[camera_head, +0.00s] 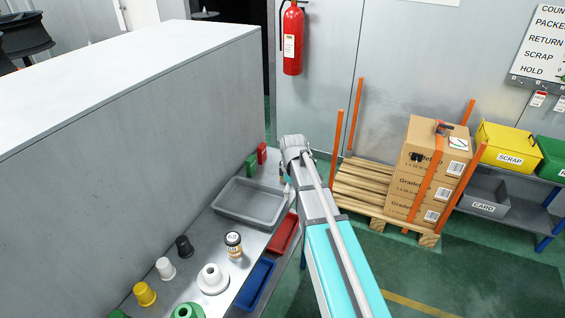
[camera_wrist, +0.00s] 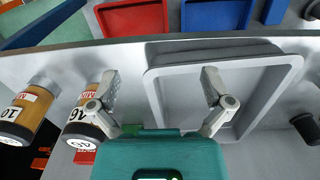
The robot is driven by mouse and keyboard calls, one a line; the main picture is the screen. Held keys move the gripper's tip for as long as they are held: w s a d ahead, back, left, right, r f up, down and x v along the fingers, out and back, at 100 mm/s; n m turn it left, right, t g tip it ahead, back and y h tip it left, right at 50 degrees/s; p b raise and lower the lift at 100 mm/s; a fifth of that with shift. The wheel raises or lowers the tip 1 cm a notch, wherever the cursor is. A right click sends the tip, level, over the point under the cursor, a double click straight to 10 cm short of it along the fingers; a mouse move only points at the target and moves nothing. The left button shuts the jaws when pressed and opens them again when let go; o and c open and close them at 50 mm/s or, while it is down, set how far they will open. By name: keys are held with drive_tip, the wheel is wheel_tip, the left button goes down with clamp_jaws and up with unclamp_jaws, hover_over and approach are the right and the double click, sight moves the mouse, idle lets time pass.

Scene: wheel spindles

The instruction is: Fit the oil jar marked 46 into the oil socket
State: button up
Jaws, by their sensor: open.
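The amber jar marked 46 (camera_wrist: 84,118) stands left of centre in the wrist view, with a dark lid and a white and red label. My gripper (camera_wrist: 163,88) is open, with nothing between its fingers. The left finger overlaps the right edge of jar 46 in the picture; I cannot tell whether they touch. A similar jar marked 10 (camera_wrist: 22,112) stands further left. In the head view my gripper (camera_head: 287,177) is mostly hidden by my arm at the tray's right side. I cannot make out the oil socket in either view.
A grey tray (camera_head: 229,213) lies on the bench, also below my fingers (camera_wrist: 156,98). Red (camera_head: 284,235) and blue (camera_head: 256,284) bins line the bench edge. A grey wall (camera_head: 130,140) rises behind.

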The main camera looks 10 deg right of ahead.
drive_tip(key=w+r+n+p, duration=0.2)
drive_tip(key=w+r+p, duration=0.1)
drive_tip(key=r, duration=0.1)
drive_tip(key=w+r+n+p, duration=0.2)
drive_tip(key=w+r+p, duration=0.2)
drive_tip(key=w+r+n+p, duration=0.2)
drive_tip(key=w+r+p, duration=0.2)
drive_tip(key=shift+w+a+r+n, duration=0.1)
drive_tip(key=shift+w+r+n, duration=0.05)
drive_tip(key=shift+n, duration=0.25)
drive_tip(key=shift+w+r+n, duration=0.25)
drive_tip(key=shift+w+n, duration=0.05)
drive_tip(key=shift+w, duration=0.1)
drive_tip(key=shift+f, duration=0.15)
wheel_tip(320, 180, down, 8)
drive_tip(key=b, duration=0.8)
drive_tip(key=shift+f, duration=0.15)
drive_tip(key=shift+f, duration=0.1)
drive_tip(key=shift+s+f+b, duration=0.2)
drive_tip(key=shift+f+b, duration=2.35)
drive_tip(key=shift+b, duration=0.2)
drive_tip(key=shift+c, duration=0.3)
